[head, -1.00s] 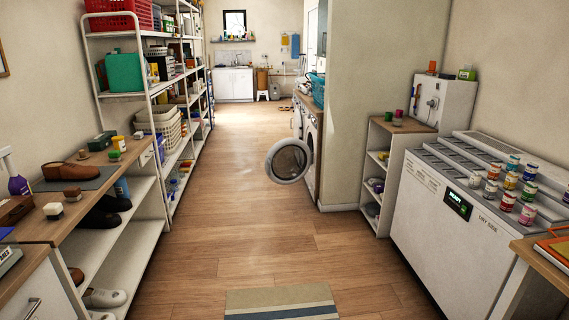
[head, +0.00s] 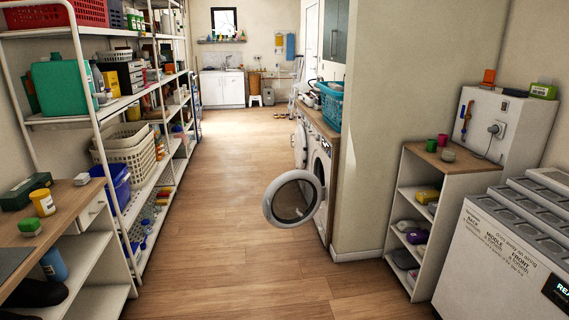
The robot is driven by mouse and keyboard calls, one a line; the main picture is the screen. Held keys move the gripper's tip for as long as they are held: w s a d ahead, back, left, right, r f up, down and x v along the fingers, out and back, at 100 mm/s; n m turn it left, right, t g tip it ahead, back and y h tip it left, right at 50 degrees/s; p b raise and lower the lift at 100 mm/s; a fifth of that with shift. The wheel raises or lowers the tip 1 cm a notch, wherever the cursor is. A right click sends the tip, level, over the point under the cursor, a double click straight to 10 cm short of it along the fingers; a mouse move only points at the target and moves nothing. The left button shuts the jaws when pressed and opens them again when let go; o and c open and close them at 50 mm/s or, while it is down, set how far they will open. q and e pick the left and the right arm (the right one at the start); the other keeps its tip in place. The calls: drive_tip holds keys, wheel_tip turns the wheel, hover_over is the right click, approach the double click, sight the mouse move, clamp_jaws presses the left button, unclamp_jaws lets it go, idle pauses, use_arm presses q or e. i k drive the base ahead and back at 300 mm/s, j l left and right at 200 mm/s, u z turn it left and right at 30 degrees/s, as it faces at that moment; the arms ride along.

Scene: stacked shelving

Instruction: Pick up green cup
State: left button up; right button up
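A small green cup (head: 431,146) stands on the wooden top of a low white shelf unit (head: 452,166) at the right, beyond the white machine. A red cup (head: 442,139) stands just behind it to the right. A small greyish round container (head: 448,155) sits in front of them on the same top. Neither of my grippers is in view.
The white machine (head: 490,250) stands at the lower right, close to the shelf unit. An open round washer door (head: 293,199) juts into the aisle. Tall white shelving (head: 88,95) lines the left, with a wooden-topped bench (head: 70,205). The wooden floor (head: 225,225) between is clear.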

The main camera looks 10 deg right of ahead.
sight(432, 145)
drive_tip(key=i+z, duration=0.15)
drive_tip(key=i, duration=0.6)
drive_tip(key=i+j+z, duration=0.1)
drive_tip(key=i, duration=0.6)
drive_tip(key=i+j+z, duration=0.15)
drive_tip(key=i, duration=0.6)
